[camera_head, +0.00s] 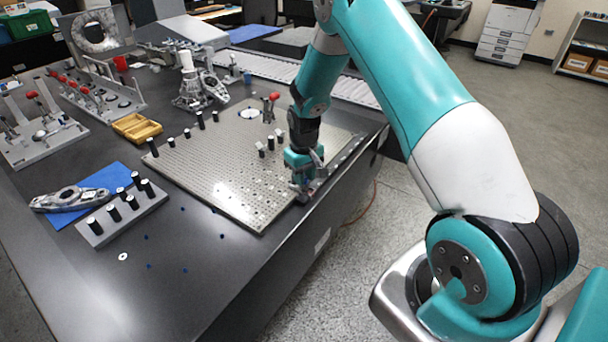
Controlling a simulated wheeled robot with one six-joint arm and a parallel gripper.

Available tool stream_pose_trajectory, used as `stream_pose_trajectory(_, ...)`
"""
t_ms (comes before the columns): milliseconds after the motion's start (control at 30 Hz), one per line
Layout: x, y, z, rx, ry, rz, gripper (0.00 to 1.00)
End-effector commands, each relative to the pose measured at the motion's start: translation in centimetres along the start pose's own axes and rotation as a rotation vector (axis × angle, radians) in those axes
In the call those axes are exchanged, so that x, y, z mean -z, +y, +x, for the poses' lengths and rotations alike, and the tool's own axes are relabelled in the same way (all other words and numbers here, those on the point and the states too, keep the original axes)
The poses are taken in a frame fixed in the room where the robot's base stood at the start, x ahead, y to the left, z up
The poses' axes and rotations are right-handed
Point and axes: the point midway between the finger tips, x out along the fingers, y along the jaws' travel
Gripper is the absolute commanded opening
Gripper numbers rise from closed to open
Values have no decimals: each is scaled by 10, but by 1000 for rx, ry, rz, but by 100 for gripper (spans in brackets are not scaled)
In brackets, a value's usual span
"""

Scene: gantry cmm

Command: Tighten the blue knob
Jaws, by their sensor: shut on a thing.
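My gripper (302,186) points down at the right edge of the perforated metal plate (225,180). Its fingers are shut on a small part there, which I take to be the blue knob. The fingers and the teal gripper body hide most of this part, so its colour and turn angle cannot be told. A small grey metal piece shows low beside the fingertips, close to the plate's edge.
Black posts (201,120) stand along the plate's far-left side, and a red-handled clamp (269,107) stands behind my gripper. A grey block with black pegs (95,226), a blue mat (113,178) and yellow trays (137,130) lie left. The front tabletop is mostly clear.

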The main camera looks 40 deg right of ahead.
Motion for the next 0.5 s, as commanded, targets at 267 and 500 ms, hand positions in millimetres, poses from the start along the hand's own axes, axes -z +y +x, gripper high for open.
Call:
stream_pose_trajectory(267,0,0,-1,0,0,51,3)
stream_pose_trajectory(500,0,0,-1,0,0,54,3)
